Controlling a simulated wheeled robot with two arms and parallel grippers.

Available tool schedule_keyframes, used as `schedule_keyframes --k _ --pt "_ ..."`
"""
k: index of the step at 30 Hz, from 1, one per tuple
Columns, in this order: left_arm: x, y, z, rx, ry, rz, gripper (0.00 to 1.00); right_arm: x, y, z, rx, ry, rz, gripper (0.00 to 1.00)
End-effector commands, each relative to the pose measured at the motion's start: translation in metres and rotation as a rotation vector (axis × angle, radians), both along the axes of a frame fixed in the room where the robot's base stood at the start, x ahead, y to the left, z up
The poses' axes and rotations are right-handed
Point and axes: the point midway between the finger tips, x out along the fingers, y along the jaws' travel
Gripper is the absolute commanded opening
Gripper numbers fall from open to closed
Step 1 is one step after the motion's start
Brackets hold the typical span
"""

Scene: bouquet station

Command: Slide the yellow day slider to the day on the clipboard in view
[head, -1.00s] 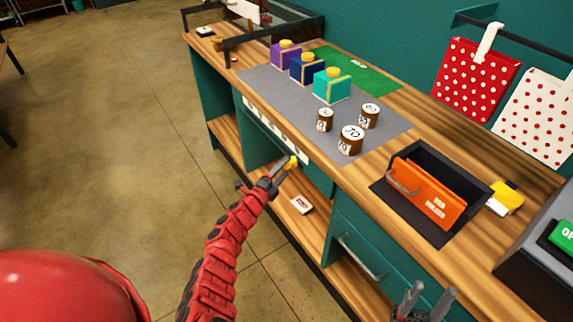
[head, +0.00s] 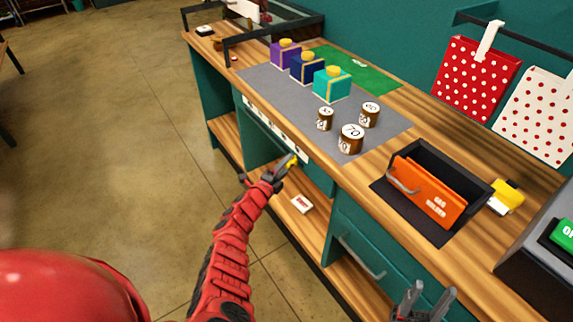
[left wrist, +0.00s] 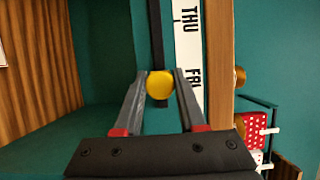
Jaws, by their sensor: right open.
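The yellow day slider (left wrist: 159,86) is a round knob at a dark bar in the left wrist view, beside a white day strip (left wrist: 188,50). THU and FRI are readable, and the knob is about level with FRI. My left gripper (left wrist: 160,73) has a finger on each side of the knob, with no clear gap. In the head view my left gripper (head: 287,168) is at the bench front, and the yellow slider (head: 292,160) shows at its tips. My right gripper (head: 425,292) is open and empty at the bottom right. I cannot make out a clipboard.
A small white card (head: 302,204) lies on the lower shelf. The floor (head: 120,150) at left is clear.

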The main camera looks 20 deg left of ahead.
Motion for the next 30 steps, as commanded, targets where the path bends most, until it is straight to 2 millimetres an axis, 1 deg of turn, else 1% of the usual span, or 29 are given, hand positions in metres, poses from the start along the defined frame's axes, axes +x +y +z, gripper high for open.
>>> schedule_keyframes --k 1,3,30 --pt "0.0000 0.0001 0.0000 0.000 0.000 0.000 0.11 -0.0001 0.0000 0.0000 0.000 0.000 0.000 0.50" --pt "0.0000 0.0001 0.0000 0.000 0.000 0.000 0.00 0.0000 0.0000 0.0000 0.000 0.000 0.000 0.50" --pt "0.0000 0.0001 0.0002 0.000 0.000 0.000 0.00 0.0000 0.0000 -0.0001 0.000 0.000 0.000 0.50"
